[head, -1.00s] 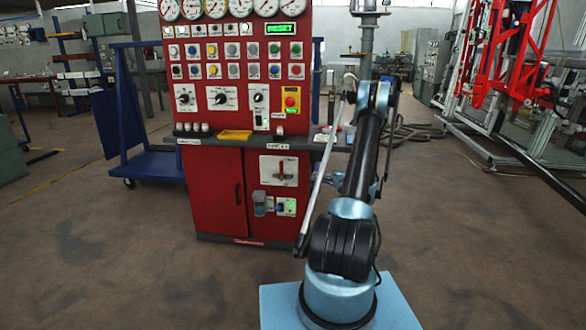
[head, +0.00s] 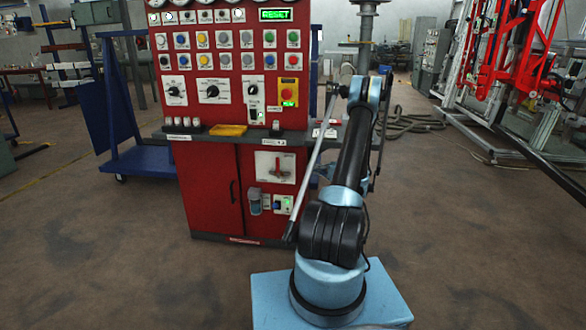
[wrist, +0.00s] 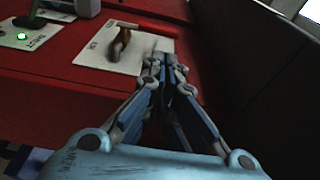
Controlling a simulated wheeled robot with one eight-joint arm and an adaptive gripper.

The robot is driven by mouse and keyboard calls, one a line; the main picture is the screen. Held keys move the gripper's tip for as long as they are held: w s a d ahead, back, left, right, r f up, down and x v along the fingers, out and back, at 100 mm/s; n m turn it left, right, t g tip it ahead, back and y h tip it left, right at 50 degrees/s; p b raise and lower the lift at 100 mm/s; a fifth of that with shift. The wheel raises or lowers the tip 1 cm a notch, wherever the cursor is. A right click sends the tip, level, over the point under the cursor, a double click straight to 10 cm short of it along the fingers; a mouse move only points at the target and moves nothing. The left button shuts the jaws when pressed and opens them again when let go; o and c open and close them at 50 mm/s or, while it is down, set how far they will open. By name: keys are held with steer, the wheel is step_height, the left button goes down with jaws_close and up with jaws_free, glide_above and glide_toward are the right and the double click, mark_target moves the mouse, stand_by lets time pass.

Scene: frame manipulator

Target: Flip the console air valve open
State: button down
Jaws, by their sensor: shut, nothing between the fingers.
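The air valve is a red-brown lever (wrist: 121,44) on a white plate (wrist: 95,50) in the wrist view. In the head view the lever (head: 279,166) and its plate (head: 263,160) are on the right door of the red console's lower cabinet. My gripper (wrist: 165,62) is shut and empty. Its fingertips appear over the plate's right edge in the wrist view, to the right of the lever, with a visible gap between them. Whether they touch the plate I cannot tell. My gripper is hidden behind my arm in the head view.
The red console (head: 212,190) has buttons and knobs above a grey ledge (head: 182,136). A small panel (head: 283,204) with a green light sits below the valve. A blue trolley (head: 145,160) stands left of the console. A red and white frame stands at the right.

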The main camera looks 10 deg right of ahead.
glide_toward(278, 168)
steer(key=w+a, duration=0.1)
steer(key=w+a+r, duration=0.1)
steer(key=w+a, duration=0.1)
steer(key=w+a+r, duration=0.1)
steer(key=w, duration=0.1)
steer(key=shift+a, duration=0.25)
steer(key=shift+w+d, duration=0.1)
steer(key=shift+d, duration=0.05)
stand_by(0.3)
